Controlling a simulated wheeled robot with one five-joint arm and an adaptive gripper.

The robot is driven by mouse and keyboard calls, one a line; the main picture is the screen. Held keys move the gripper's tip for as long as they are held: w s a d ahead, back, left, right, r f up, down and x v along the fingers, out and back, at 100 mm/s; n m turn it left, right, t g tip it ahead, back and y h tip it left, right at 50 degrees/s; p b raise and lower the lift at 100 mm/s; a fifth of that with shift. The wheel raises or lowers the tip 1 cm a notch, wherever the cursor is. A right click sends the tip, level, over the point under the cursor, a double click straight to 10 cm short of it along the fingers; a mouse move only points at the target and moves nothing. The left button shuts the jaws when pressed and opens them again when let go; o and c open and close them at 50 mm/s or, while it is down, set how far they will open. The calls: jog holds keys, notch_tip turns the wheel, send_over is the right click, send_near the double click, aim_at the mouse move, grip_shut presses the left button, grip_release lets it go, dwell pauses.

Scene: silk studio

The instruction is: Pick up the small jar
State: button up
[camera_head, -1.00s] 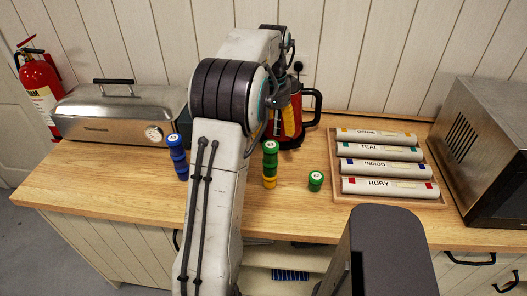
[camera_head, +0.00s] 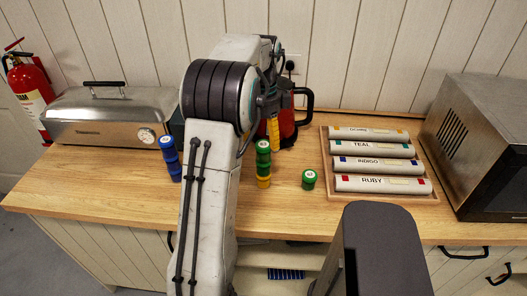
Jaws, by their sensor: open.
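A small green jar (camera_head: 309,179) with a pale label on its lid stands alone on the wooden counter, left of the tray of rolls. A stack of green and yellow jars (camera_head: 263,163) stands to its left. A stack of blue jars (camera_head: 170,159) stands further left, past my arm. My gripper (camera_head: 271,138) is over the back of the counter, in front of the red kettle and behind the green and yellow stack. It is open, apart from the small green jar. Its fingers are partly hidden by my own arm.
A red kettle (camera_head: 288,124) with a black handle stands at the back. A wooden tray (camera_head: 381,199) holds several labelled rolls. A steel oven (camera_head: 478,146) stands right, a steel grill (camera_head: 90,126) left. Bare counter lies around the small jar.

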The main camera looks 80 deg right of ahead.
aim_at(264, 145)
jog(key=shift+s+f+p, duration=0.15)
jog(key=shift+f+p, duration=0.2)
jog(key=shift+f, duration=2.2)
jog(key=shift+a, duration=0.1)
jog(key=c, duration=1.3)
